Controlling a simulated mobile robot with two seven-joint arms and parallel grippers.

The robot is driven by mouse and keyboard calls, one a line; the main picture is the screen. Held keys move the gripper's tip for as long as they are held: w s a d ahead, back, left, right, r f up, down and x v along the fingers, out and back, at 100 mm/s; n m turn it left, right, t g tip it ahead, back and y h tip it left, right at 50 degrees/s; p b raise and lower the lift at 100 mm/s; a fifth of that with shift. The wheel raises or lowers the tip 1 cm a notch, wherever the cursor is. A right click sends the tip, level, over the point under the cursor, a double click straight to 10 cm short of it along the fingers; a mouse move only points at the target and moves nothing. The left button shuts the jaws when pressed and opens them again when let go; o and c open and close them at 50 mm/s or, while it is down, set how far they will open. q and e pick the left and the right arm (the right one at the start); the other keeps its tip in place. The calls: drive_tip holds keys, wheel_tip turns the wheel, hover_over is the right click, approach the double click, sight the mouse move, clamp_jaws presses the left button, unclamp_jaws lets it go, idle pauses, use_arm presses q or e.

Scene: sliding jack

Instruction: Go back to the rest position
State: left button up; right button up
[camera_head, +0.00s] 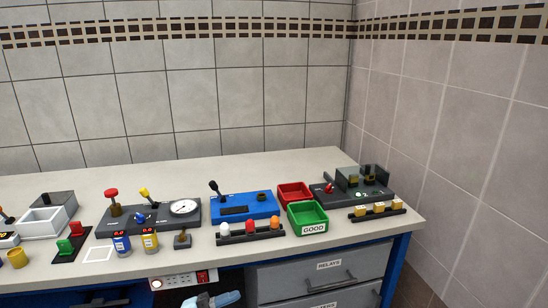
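A blue unit with a black lever (244,206) is in the middle. A dark unit with a red lever (350,189) is at the right end. A dark panel with a round gauge (183,208) is to the left.
A red bin (293,192) and a green GOOD bin (307,217) sit right of the blue unit. A rack with coloured bulbs (250,232) stands in front. Grey drawers (325,272) are below. Tiled walls close off the back and right. The bench's rear strip is clear.

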use_arm(q)
drive_tip(key=s+a+f+n+t+y, duration=0.2)
drive_tip(key=s+a+f+n+y, duration=0.3)
drive_tip(key=s+f+n+y, duration=0.45)
drive_tip(key=s+a+f+n+t+y, duration=0.3)
drive_tip(key=s+a+f+n+y, duration=0.35)
drive_tip(key=f+n, duration=0.55)
drive_tip(key=s+r+g+p, duration=0.1)
drive_tip(key=s+r+p, duration=0.2)
drive_tip(key=r+p, duration=1.1)
drive_tip(key=p, duration=0.3)
use_arm(e)
wheel_tip(320, 180, up, 14)
drive_tip(key=d, duration=0.1)
drive_tip(key=shift+s+n, duration=0.3)
drive_tip(key=shift+s, duration=0.15)
